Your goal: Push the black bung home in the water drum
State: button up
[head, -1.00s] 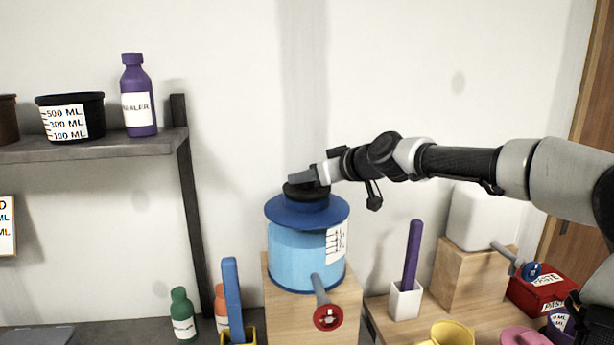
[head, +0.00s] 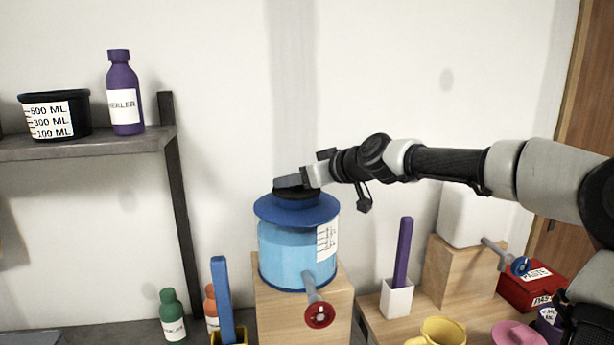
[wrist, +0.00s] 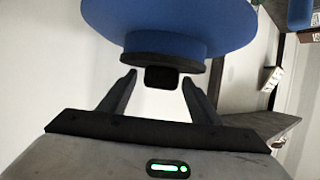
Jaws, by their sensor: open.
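The water drum (head: 285,255) is light blue with a darker blue top (head: 270,210) and stands upright on a wooden block. The black bung (head: 297,194) sits at the top centre of the drum, low against the blue top. My gripper (head: 290,182) is directly over the bung, close to it or touching; I cannot tell which. In the wrist view my gripper (wrist: 160,81) has its fingers apart, with the bung's small black knob (wrist: 161,77) between the tips. The bung's wide black disc (wrist: 145,58) shows against the blue top. How deep the bung goes is hidden.
A tap with a red handle (head: 320,314) sticks out of the drum's front. A blue stick (head: 222,295) stands at left, a purple stick (head: 403,250) in a white holder at right. A shelf (head: 90,145) holds a purple bottle (head: 124,95). The wall behind is clear.

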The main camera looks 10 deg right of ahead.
jog(key=v, duration=1.7)
jog(key=shift+r, duration=0.2)
